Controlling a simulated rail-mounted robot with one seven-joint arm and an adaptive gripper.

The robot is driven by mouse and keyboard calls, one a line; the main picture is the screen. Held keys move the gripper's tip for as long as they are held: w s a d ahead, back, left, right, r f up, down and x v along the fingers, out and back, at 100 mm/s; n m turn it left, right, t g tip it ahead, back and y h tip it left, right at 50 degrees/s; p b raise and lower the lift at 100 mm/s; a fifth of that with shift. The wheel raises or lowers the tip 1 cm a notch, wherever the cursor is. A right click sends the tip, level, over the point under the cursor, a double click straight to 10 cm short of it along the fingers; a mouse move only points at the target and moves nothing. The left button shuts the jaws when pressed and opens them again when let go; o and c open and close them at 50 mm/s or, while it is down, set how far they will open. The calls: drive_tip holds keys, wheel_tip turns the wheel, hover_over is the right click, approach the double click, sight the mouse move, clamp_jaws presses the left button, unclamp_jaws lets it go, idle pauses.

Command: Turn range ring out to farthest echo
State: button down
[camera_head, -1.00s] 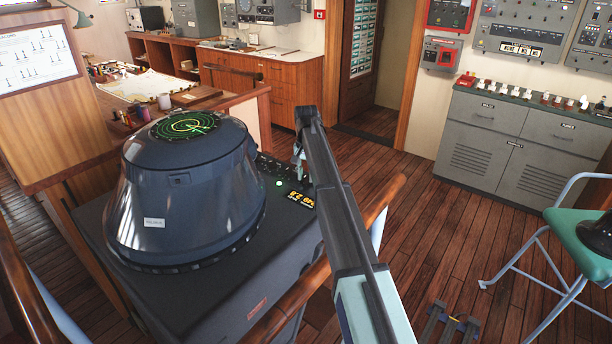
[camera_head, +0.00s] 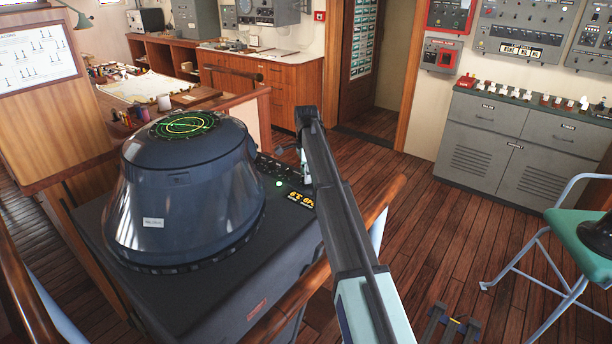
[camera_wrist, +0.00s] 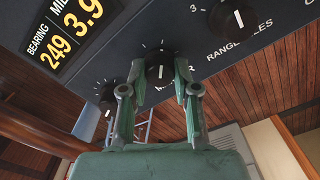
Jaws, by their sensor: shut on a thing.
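The radar scope (camera_head: 185,125) glows with green rings on top of the dark hooded console (camera_head: 185,195); its echoes are too small to tell apart. In the wrist view, my gripper (camera_wrist: 158,76) is shut on a dark knob (camera_wrist: 158,68) with a white pointer line. One finger is on each side of it, and its label is mostly hidden. The lit readout (camera_wrist: 72,28) shows bearing 249 and miles 3.9. It also shows in the head view (camera_head: 301,200). There, my arm mostly hides the gripper at the panel.
The range scales knob (camera_wrist: 232,18) is close to the right of the held knob. Another knob (camera_wrist: 106,95) is to the left. A wooden rail (camera_head: 345,235) runs along the console's near side. A green chair (camera_head: 585,240) stands far right.

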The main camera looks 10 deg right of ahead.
drive_tip(key=m, duration=0.5)
drive_tip(key=shift+s+f+m, duration=0.1)
drive_tip(key=shift+m, duration=0.2)
drive_tip(key=m, duration=0.5)
drive_tip(key=shift+m, duration=0.3)
drive_tip(key=c, duration=0.8)
unclamp_jaws()
drive_tip(key=shift+c, duration=0.2)
wheel_tip(320, 180, up, 12)
